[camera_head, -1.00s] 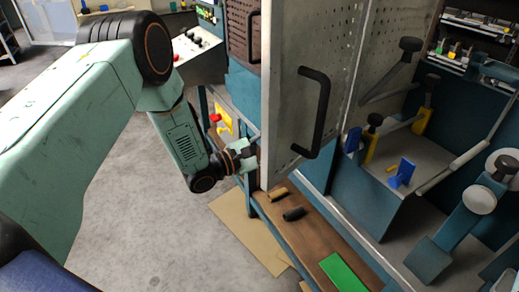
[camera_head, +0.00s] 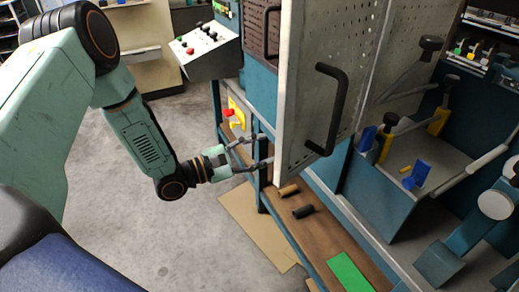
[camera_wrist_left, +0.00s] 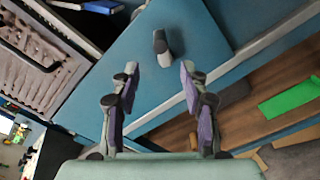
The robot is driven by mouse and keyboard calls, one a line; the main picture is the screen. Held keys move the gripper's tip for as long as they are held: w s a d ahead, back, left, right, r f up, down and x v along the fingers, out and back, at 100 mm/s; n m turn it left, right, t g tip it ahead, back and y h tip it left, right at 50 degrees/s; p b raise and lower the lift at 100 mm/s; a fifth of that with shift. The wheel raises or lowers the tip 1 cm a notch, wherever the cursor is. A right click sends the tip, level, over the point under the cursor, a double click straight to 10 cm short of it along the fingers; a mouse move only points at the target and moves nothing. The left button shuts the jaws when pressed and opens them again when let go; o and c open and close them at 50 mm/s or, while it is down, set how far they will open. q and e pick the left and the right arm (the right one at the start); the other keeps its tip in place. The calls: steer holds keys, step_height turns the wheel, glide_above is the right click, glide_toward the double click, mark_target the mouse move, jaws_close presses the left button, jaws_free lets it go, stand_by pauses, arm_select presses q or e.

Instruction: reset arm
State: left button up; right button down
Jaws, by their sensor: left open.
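My left gripper (camera_head: 264,149) is open, with its two fingers spread, just left of the lower edge of a perforated grey door (camera_head: 305,115). The door has a black bar handle (camera_head: 334,108). In the left wrist view, the two fingers of my left gripper (camera_wrist_left: 159,72) stand apart with nothing held between them. A short dark-and-light peg (camera_wrist_left: 161,48) shows beyond the fingertips against a blue panel (camera_wrist_left: 195,40). Whether a fingertip touches the door cannot be told. My right gripper is not in view.
A brown wooden shelf (camera_head: 325,235) carries a tan cylinder (camera_head: 288,191), a black cylinder (camera_head: 303,211) and a green sheet (camera_head: 350,272). A control box (camera_head: 205,48) stands behind. Blue machinery with clamps (camera_head: 440,112) fills the right. Grey floor (camera_head: 150,235) is clear at left.

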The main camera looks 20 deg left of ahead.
arm_select(q)
steer(key=s+f+m+g+y, duration=0.5)
steer(key=s+f+m+y, duration=0.25)
steer(key=f+m, duration=0.55)
steer(key=s+f+m+g+y, duration=0.1)
steer(key=s+f+m+g, duration=0.2)
steer(key=s, duration=1)
steer(key=s+d+f+m+g+y, duration=0.1)
steer(key=s+g, duration=0.5)
steer(key=s, duration=0.8)
step_height(320, 180, down, 4)
steer(key=m+y, duration=0.1)
steer(key=m, duration=0.1)
steer(key=shift+s+r+m, duration=0.15)
steer(key=shift+s+m, duration=0.05)
steer(key=shift+m, duration=0.2)
steer(key=shift+w+y, duration=0.2)
steer(key=shift+y, duration=0.05)
